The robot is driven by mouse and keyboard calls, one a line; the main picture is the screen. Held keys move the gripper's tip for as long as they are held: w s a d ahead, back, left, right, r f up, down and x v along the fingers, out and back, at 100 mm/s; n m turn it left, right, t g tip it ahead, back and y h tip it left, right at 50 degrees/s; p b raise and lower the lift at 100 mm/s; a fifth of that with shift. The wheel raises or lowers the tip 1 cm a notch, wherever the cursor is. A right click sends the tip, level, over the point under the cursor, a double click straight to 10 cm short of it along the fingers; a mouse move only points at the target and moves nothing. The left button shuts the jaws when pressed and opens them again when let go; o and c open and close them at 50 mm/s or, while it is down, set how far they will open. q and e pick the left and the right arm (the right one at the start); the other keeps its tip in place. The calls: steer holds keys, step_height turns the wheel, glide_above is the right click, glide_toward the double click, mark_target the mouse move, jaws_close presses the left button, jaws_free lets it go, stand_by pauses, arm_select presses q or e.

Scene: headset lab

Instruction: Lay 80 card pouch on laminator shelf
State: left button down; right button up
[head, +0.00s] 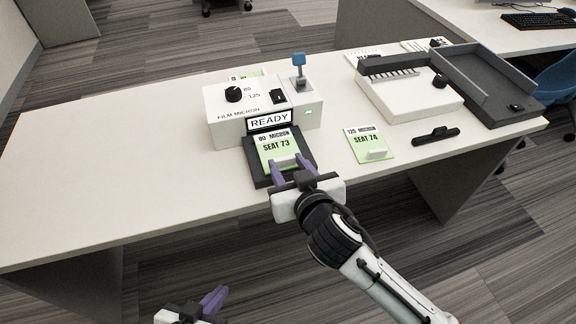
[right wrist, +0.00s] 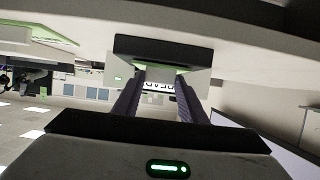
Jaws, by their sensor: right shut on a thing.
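The 80 card pouch, a pale green card marked "80 MICRON SEAT 73" (head: 277,150), is over the dark laminator shelf (head: 256,177) in the head view. I cannot tell whether it rests flat on the shelf or is slightly above it. The white laminator (head: 226,126) stands behind, with a "READY" sign, a dial near 80 and a blue-topped lever. My right gripper (head: 287,167) is shut on the pouch's near-side tab. The dark shelf also shows between and beyond its fingers in the right wrist view (right wrist: 163,47). My left gripper (head: 214,300) is low and away from the table, partly cut off.
A second green card, "125 MICRON SEAT 74" (head: 368,143), lies right of the shelf. A black bar tool (head: 435,135), a white punch machine (head: 408,104) and a grey tray (head: 482,84) stand further right. The table's left side (head: 110,150) is clear.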

steer(key=shift+f, duration=0.2)
steer(key=o, duration=1)
steer(key=shift+r, duration=0.1)
steer(key=shift+r, duration=0.25)
steer(key=v, duration=1.2)
steer(key=shift+f+p, duration=0.1)
steer(key=shift+p, duration=0.3)
